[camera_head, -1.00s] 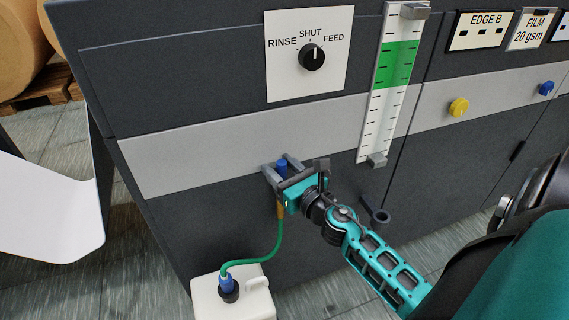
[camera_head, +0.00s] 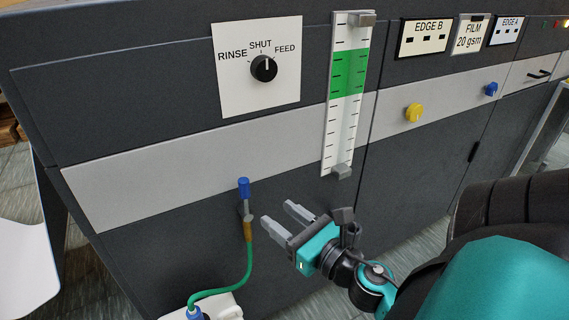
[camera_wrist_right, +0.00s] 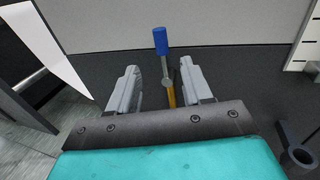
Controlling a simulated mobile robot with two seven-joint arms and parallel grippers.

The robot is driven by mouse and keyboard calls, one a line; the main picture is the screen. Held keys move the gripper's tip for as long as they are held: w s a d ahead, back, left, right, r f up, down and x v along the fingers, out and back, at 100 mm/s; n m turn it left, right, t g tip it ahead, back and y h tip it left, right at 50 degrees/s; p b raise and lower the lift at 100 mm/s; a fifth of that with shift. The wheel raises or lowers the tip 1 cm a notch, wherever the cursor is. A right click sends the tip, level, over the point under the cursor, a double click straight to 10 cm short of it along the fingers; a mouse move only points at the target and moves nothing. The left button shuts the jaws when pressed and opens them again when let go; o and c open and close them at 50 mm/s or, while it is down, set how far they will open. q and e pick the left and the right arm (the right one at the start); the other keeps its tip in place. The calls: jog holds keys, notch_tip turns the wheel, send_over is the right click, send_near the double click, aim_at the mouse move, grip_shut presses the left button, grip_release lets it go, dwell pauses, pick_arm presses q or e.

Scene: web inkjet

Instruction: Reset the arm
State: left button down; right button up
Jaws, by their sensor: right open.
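My right gripper (camera_head: 275,212) is open and empty, in front of the dark lower panel. Its fingers point left toward a small grey valve fitting with a blue handle (camera_head: 244,188), which stands just left of the fingertips, apart from them. A brass piece (camera_head: 249,231) sits under the fitting, and a green hose (camera_head: 247,268) runs from it down to a white jug (camera_head: 226,310). In the right wrist view the blue handle (camera_wrist_right: 160,40) shows upright beyond the open fingers (camera_wrist_right: 158,75), with the fitting and brass piece in the gap between them. My left gripper is not in view.
The machine front has a rotary knob (camera_head: 264,68) near FEED and SHUT, a tall gauge (camera_head: 345,120) with a green band, a yellow button (camera_head: 413,112) and a blue button (camera_head: 491,89). A white sheet-like panel (camera_head: 22,270) stands at lower left.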

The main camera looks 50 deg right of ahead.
pick_arm(q)
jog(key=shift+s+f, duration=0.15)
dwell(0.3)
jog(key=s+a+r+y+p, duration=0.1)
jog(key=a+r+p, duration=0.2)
jog(key=p, duration=0.6)
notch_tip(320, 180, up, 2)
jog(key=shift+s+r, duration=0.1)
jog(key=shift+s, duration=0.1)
pick_arm(e)
jog(key=s+a+f+m+g+y, duration=0.1)
jog(key=a+f+m+g, duration=0.2)
jog(key=m, duration=1.3)
jog(key=s+a+f+m+g+y, duration=0.2)
jog(key=a+f+m+g, duration=0.2)
jog(key=a+m, duration=0.7)
notch_tip(320, 180, down, 3)
jog(key=m, duration=0.6)
jog(key=shift+s+a+r, duration=0.15)
jog(key=shift+s+a, duration=0.1)
jog(key=shift+a, duration=0.05)
